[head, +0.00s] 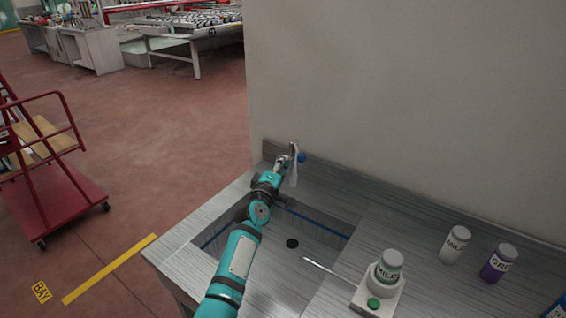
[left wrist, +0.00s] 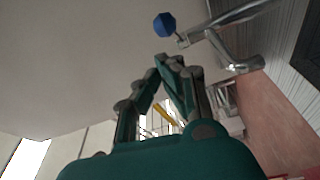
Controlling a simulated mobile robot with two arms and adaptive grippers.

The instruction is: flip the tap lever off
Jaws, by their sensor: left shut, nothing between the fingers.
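The metal tap (head: 294,172) stands at the back of the sink, near the wall. Its lever ends in a blue knob (head: 301,157), on the tap's right side in the head view. In the left wrist view the blue knob (left wrist: 164,25) is at the top, with the tap's metal body and bent spout (left wrist: 232,52) to its right. My left gripper (head: 281,162) is beside the tap, on its left in the head view. In the left wrist view its fingertips (left wrist: 168,62) are together and empty, apart from the knob in the picture. Contact with the tap is unclear. My right gripper is not in view.
The sink (head: 325,228) with a dark drain (head: 292,244) lies under my left arm. A white stand (head: 377,300) holds a bottle (head: 388,266); a thin rod points left from it. A white bottle (head: 455,245) and purple bottle (head: 497,263) stand right. The wall (head: 400,100) closes the back.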

